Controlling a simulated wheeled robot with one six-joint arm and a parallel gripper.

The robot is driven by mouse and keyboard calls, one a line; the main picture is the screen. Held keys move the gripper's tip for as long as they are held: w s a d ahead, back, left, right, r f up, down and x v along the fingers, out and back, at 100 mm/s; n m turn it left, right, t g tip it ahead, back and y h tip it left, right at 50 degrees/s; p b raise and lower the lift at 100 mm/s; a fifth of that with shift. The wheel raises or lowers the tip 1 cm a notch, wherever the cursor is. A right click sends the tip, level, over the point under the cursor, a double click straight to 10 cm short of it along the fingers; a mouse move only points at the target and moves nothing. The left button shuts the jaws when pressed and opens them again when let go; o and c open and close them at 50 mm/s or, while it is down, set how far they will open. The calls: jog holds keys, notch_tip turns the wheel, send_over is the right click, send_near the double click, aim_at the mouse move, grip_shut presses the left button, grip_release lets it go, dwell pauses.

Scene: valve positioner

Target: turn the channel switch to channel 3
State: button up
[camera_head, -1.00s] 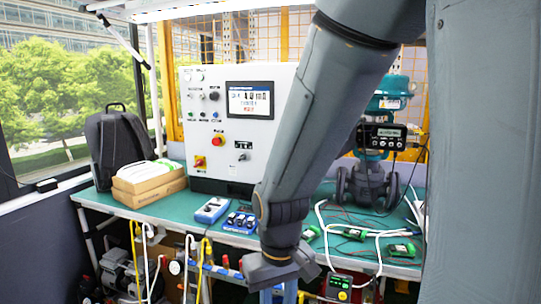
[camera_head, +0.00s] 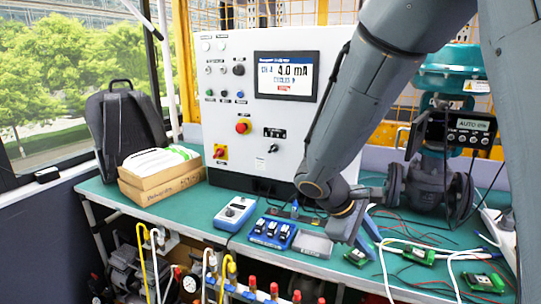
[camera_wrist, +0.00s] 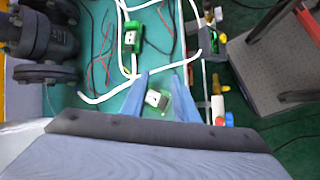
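The grey-white control cabinet (camera_head: 226,130) stands at the back of the bench. A small rotary switch (camera_head: 273,148) with a dark label above it is on the lower right of its front; I take this as the channel switch, but its markings and setting are too small to read. My gripper (camera_wrist: 161,78) has blue fingers spread apart with nothing held between them. A green-and-white module (camera_wrist: 157,99) shows beyond the gap. In the head view my gripper hangs over the bench, to the right of and below the switch, apart from the cabinet.
A screen (camera_head: 286,76) on the cabinet reads 4.0 mA. A valve (camera_head: 441,185) stands right, with loose cables around.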

jog(key=w+a+r+n+t+h, duration=0.1)
jog(key=w+a+n+t, duration=0.15)
jog(key=w, duration=0.25)
jog(key=w+a+r+n+t+h, duration=0.1)
jog(key=w+a+r+n+t, duration=0.15)
jog(key=w, duration=0.35)
jog(key=n+t+y+b, duration=0.1)
jog(key=n+t+y, duration=0.2)
jog(key=n+t, duration=0.6)
send_near(271, 150)
jog(key=m+t, duration=0.1)
jog(key=shift+f+p+x, duration=0.25)
jog(key=shift+p+x, duration=0.05)
jog(key=shift+x, duration=1.65)
jog(key=shift+f+p+x, duration=0.2)
jog(key=shift+p+x, duration=0.05)
jog(key=shift+x, duration=1.75)
jog(key=shift+d, duration=0.15)
grip_shut()
